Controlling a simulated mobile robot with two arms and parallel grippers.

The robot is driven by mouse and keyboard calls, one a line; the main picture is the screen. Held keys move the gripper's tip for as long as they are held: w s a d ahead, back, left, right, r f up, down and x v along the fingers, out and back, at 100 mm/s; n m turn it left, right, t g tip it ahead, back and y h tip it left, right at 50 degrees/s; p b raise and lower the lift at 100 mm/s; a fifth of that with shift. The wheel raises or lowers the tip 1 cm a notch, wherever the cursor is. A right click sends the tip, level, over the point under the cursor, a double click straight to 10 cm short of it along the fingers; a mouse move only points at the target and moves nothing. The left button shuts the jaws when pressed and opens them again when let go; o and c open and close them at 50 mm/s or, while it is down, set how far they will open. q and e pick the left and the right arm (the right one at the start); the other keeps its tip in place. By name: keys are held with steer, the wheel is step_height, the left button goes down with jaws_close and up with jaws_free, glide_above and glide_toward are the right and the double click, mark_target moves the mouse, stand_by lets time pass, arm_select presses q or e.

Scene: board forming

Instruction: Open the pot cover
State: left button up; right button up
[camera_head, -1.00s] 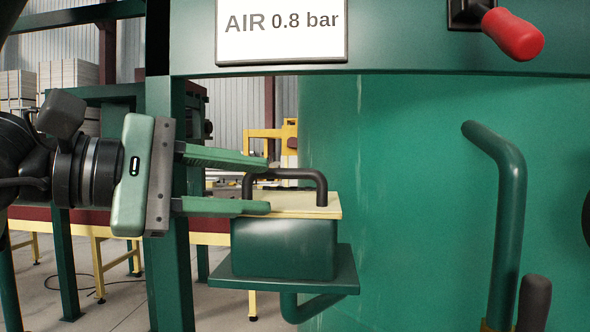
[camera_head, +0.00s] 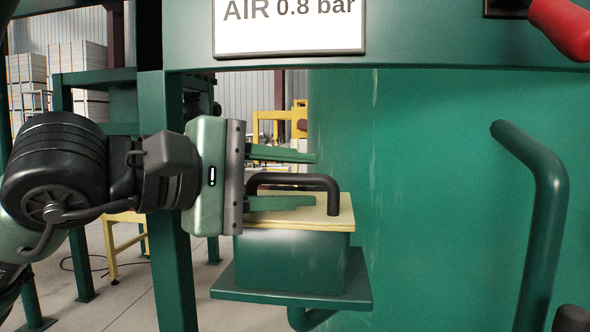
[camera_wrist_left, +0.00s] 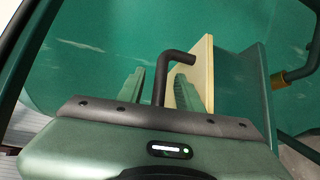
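The pot (camera_head: 292,262) is a green square box on a green bracket plate. Its flat pale-yellow cover (camera_head: 300,222) lies on top and looks closed. A black bar handle (camera_head: 322,183) stands up from the cover. My left gripper (camera_head: 315,180) is open and reaches in from the left at handle height. In the left wrist view the handle (camera_wrist_left: 160,82) rises between the two open fingers (camera_wrist_left: 158,84), with gaps on both sides, so it is not clamped. The cover (camera_wrist_left: 203,70) shows behind the right finger there. My right gripper is not in view.
A large green tank wall (camera_head: 420,200) stands right behind the pot. A thick green pipe (camera_head: 545,190) and a red knob (camera_head: 566,26) are at the right. A green post (camera_head: 165,200) stands behind my left wrist. A sign (camera_head: 290,25) hangs above.

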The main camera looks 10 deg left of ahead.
arm_select(q)
steer(key=shift+s, duration=0.1)
steer(key=shift+c, duration=0.8)
jaws_close()
stand_by(0.5)
